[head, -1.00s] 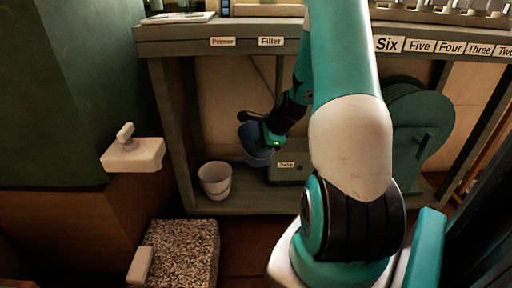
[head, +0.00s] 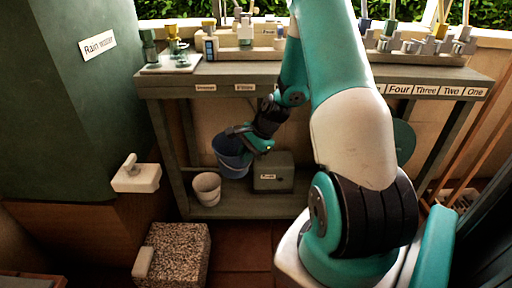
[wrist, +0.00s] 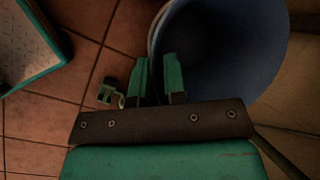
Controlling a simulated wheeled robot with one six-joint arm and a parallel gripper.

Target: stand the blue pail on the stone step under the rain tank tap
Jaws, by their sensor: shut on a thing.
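The blue pail (head: 231,157) hangs from my gripper (head: 246,140), in front of the bench's lower shelf. In the wrist view the fingers of my gripper (wrist: 158,80) are shut on the rim of the blue pail (wrist: 225,50), and its inside looks empty. The stone step (head: 178,252) is a speckled block on the floor at the lower left, with nothing standing on it.
A white pail (head: 206,189) and a grey box (head: 272,176) stand on the lower shelf (head: 240,208). The workbench (head: 300,80) above carries bottles and fittings. A green hose reel (head: 403,142) is at the right.

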